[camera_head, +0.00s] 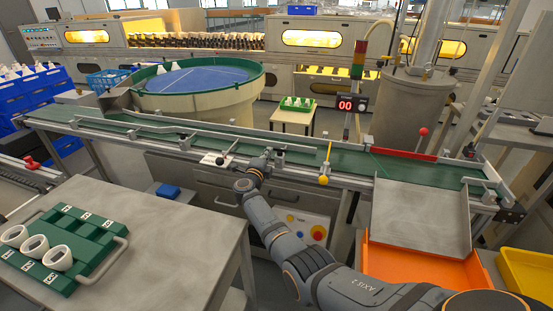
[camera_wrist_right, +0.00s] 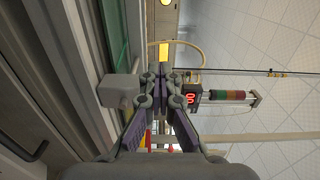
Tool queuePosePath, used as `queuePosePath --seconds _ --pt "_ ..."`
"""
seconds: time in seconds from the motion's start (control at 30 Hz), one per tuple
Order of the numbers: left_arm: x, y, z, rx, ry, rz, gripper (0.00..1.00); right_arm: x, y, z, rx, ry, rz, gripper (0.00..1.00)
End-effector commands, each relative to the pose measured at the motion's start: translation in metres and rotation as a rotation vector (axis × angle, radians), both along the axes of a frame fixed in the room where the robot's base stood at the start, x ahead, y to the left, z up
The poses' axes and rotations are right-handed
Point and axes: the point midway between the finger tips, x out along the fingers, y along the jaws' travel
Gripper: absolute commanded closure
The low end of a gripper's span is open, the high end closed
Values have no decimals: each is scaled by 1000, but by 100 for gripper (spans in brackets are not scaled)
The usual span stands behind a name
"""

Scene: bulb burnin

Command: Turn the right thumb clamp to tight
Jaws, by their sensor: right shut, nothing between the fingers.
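My right gripper (camera_head: 268,154) is at the front edge of the green conveyor, at the end of my dark grey arm. In the right wrist view its fingers (camera_wrist_right: 161,78) are together and hold nothing. A grey block (camera_wrist_right: 119,91) with a small stub stands just left of the fingers there; it may be the right thumb clamp, but I cannot tell its setting. In the head view a small grey bracket (camera_head: 280,157) on the guide rail is close to the right of the gripper. Whether the fingers touch it is unclear. My left gripper is not in view.
A white plate with a black knob (camera_head: 219,160) lies left of my gripper. A yellow-knobbed post (camera_head: 324,179) stands to its right. A red "00" display (camera_head: 351,103) is behind the conveyor (camera_head: 345,158). A bench (camera_head: 165,225) carries a green tray (camera_head: 97,243).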

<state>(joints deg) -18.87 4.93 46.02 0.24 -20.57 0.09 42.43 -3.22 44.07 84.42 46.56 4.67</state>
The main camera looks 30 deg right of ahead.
Motion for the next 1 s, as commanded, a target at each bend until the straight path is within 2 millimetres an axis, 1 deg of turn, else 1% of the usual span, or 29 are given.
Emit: queuePosePath --seconds 0.03,0.2,0.63,0.77,0.9,1.0 --pt "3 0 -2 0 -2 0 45 2 2 0 -1 -1 -4 100" --pt "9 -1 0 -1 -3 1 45 3 4 2 -1 -3 -11 100" --pt "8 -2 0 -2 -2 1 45 4 4 6 -3 -6 -12 100" --pt "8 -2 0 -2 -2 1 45 4 4 24 -3 -11 -13 100" --pt "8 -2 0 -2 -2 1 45 3 5 57 -3 -14 -12 100" --pt "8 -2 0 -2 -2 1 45 2 6 77 -1 -10 -11 100"
